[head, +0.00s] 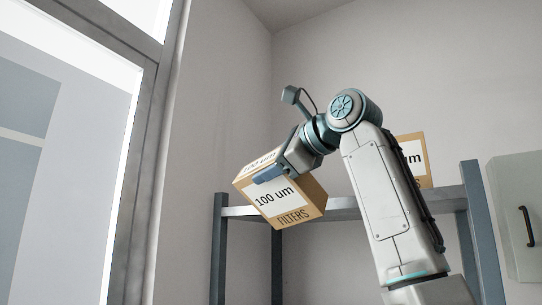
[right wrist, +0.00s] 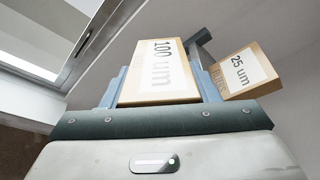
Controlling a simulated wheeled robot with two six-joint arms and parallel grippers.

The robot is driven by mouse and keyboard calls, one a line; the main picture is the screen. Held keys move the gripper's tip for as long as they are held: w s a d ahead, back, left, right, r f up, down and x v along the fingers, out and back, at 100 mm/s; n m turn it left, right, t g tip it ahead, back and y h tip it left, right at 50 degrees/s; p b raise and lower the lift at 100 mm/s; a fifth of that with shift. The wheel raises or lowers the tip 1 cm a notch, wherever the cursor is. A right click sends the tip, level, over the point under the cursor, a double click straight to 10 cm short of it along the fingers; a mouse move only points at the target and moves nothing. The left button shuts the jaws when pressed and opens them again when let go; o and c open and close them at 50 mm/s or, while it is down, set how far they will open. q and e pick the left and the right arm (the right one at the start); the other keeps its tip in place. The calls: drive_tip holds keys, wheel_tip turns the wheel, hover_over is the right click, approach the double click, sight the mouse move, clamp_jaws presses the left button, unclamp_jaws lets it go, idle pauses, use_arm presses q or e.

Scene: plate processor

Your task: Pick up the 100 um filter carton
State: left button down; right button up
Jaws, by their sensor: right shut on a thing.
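The 100 um filter carton (head: 283,206) is a brown box with a white label reading "100 um" and "FILTERS". My right gripper (head: 270,174) is shut on it and holds it tilted, in front of the shelf's left part in the head view. In the right wrist view the carton (right wrist: 160,70) sits between the fingers of my right gripper (right wrist: 155,95), its label facing the camera. My left gripper is in neither view.
Another carton (head: 412,146) stands on the metal shelf (head: 342,203), partly behind my right arm; the right wrist view shows a carton labelled "25 um" (right wrist: 240,72). A wall cabinet (head: 510,220) is at right, a framed glass door or window (head: 75,130) at left.

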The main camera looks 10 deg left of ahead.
drive_tip(key=m, duration=0.1)
drive_tip(key=m+g+p, duration=0.1)
drive_tip(key=m, duration=0.1)
drive_tip(key=m+g+p, duration=0.1)
drive_tip(key=shift+r+m, duration=0.25)
drive_tip(key=shift+m, duration=0.05)
drive_tip(key=shift+f+m+g+p, duration=0.1)
drive_tip(key=shift+m+g+p, duration=0.25)
drive_tip(key=shift+m+g, duration=0.45)
drive_tip(key=shift+f+m+y, duration=0.1)
drive_tip(key=shift+m+y, duration=0.2)
drive_tip(key=shift+m, duration=0.4)
